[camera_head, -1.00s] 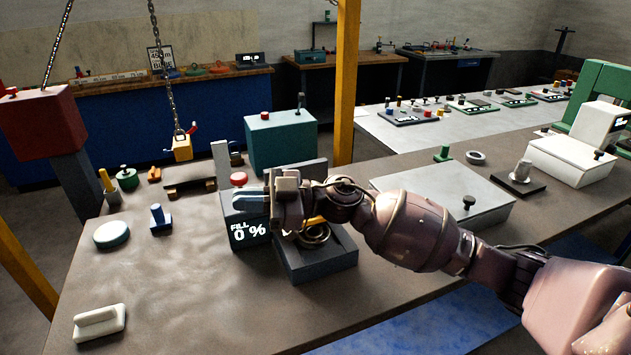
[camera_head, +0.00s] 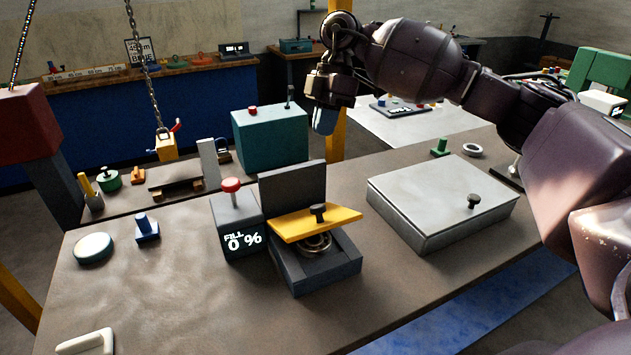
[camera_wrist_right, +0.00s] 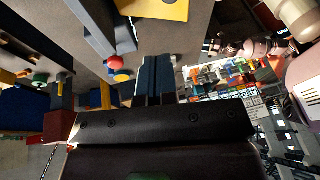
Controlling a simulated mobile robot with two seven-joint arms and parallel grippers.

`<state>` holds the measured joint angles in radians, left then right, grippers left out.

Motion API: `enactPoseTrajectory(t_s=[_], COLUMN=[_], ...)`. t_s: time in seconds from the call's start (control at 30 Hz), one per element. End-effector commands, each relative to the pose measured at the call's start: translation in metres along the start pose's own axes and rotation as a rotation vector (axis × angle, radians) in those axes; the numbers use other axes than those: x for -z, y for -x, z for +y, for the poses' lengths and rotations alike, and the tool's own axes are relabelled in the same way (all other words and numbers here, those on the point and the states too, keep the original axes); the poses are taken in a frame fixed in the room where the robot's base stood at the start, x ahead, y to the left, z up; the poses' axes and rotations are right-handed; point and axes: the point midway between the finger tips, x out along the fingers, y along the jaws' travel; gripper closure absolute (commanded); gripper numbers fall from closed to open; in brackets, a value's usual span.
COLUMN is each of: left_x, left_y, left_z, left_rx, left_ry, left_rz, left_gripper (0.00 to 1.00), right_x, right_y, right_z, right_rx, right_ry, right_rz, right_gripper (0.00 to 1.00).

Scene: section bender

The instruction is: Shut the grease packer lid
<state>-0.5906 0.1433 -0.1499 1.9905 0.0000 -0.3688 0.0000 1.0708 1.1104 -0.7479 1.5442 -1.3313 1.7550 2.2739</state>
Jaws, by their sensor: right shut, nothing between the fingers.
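The grease packer is a dark grey unit. A yellow lid (camera_head: 330,222) with a black knob (camera_head: 318,212) slopes over a metal ring (camera_head: 317,246), which shows below the lid's front edge. My right gripper (camera_head: 323,121) is shut and empty, up behind the packer and apart from it. In the right wrist view its fingers (camera_wrist_right: 156,75) are together. My left gripper is not in view.
A flat grey box (camera_head: 438,192) with a black knob stands right of the packer. A teal box (camera_head: 270,140) stands behind it. A blue part (camera_head: 146,228) and a round pale disc (camera_head: 94,248) lie to the left.

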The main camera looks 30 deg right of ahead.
Motion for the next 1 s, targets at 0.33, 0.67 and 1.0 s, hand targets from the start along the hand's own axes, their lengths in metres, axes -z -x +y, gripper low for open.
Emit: enactPoseTrajectory(t_s=[0.33,0.67,1.0], left_x=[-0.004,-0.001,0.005], left_y=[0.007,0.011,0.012], left_z=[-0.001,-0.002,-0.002], left_rx=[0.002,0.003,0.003], left_ry=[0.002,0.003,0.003], left_rz=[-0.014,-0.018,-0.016], left_gripper=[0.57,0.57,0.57], right_x=[-0.002,-0.002,-0.012], right_y=[-0.036,-0.094,-0.13], right_z=[-0.001,-0.001,-0.012], right_rx=[0.006,0.006,0.003], right_ry=[-0.008,-0.006,-0.007], right_rz=[-0.01,-0.008,-0.008], right_gripper=[1.0,1.0,1.0])
